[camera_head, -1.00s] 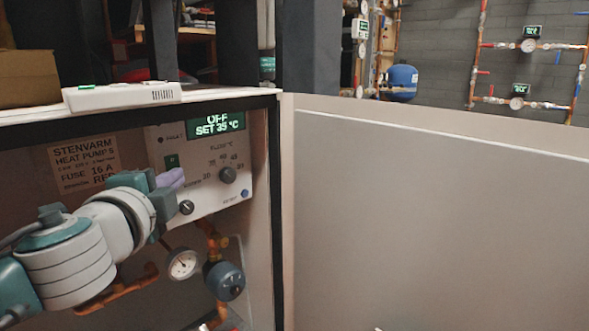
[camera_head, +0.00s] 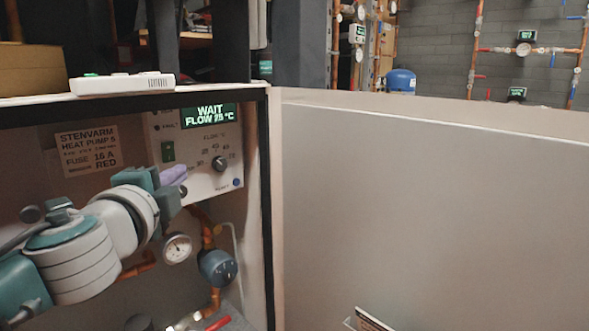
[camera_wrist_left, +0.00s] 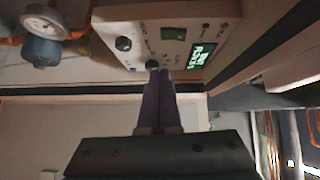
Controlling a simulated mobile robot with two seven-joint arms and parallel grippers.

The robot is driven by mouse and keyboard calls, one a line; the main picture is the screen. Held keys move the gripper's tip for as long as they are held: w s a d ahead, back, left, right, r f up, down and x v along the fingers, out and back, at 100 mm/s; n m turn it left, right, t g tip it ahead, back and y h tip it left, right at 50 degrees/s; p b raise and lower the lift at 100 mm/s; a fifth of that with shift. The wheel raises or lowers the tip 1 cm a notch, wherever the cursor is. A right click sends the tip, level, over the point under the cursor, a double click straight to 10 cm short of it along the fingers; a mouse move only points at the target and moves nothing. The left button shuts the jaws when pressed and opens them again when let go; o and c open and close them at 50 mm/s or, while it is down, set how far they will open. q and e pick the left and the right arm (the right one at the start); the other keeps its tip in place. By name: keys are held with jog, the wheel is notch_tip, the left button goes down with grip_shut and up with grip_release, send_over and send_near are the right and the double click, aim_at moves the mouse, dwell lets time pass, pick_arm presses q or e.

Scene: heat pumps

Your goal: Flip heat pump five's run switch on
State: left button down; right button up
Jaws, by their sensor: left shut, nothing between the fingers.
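Heat pump five's white control panel (camera_head: 200,165) is inside the open cabinet, beside a plate (camera_head: 88,148) reading "STENVARM HEAT PUMP 5". Its display (camera_head: 210,115) reads "WAIT" and "FLOW" with a temperature. A green switch (camera_head: 168,151) is on the panel's left side; its label is too small to read. It also shows in the wrist view (camera_wrist_left: 173,33). My left gripper (camera_head: 178,174) is shut and empty, its purple fingertips just below the green switch, near a small dark knob (camera_head: 183,191). I cannot tell whether they touch the panel. My right gripper is not in view.
A pressure gauge (camera_head: 177,248), copper pipes and a blue-grey round part (camera_head: 217,267) are below the panel. The open door (camera_head: 430,210) fills the right. A white device (camera_head: 122,83) lies on the cabinet top.

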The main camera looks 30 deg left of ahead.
pick_arm(q)
jog(key=v, duration=0.8)
jog(key=shift+s+f+p, duration=0.3)
jog(key=shift+s+f, duration=0.2)
jog(key=shift+f, duration=0.05)
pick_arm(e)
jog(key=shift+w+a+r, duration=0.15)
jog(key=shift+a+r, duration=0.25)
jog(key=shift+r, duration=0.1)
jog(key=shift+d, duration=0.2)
